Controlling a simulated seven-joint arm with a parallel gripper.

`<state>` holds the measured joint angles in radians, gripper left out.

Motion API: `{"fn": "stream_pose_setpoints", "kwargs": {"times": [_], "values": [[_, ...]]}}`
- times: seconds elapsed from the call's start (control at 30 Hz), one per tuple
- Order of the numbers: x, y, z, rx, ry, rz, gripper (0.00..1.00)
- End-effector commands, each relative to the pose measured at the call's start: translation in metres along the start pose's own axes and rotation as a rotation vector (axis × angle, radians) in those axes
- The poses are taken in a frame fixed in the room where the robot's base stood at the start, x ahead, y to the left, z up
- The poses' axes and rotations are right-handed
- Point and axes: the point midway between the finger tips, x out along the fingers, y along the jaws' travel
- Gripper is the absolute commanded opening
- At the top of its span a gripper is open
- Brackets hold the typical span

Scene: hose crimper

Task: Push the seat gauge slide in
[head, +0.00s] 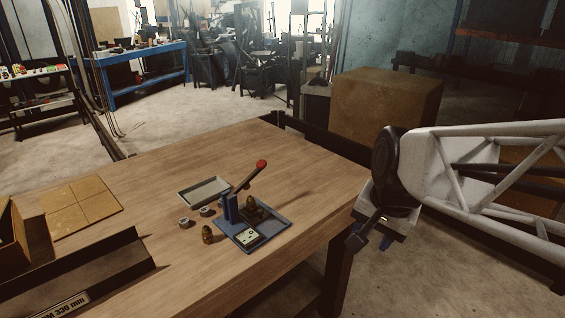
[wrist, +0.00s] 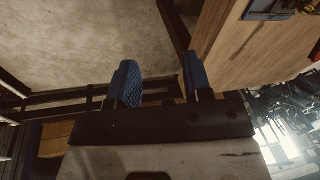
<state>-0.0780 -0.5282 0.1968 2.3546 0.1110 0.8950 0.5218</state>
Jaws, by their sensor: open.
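A small hose crimper (head: 232,210) with a blue base and a red-knobbed lever stands on the wooden table, near the middle of the head view. A pale gauge panel (head: 247,237) sits at the front of its base; the seat gauge slide itself is too small to make out. My gripper (head: 366,236) is off the table's right edge, apart from the crimper and empty. In the wrist view my gripper (wrist: 160,82) shows two blue fingers spread apart with nothing between them. A corner of the blue base (wrist: 262,10) shows at the top right there.
On the wooden table (head: 310,190) are a grey tray (head: 204,191), small metal rings (head: 184,222), a brass fitting (head: 207,234), a tan tiled board (head: 80,205) and a dark angled channel (head: 80,270). A cardboard box (head: 385,105) stands behind the table. The table's right side is clear.

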Motion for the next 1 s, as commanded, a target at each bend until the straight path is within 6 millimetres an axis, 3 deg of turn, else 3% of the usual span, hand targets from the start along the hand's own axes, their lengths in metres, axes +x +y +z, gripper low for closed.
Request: {"fn": "stream_pose_setpoints", "kwargs": {"times": [1.0], "values": [[0.029, -0.080, -0.038, 0.429, -0.074, -0.054, 0.46]]}}
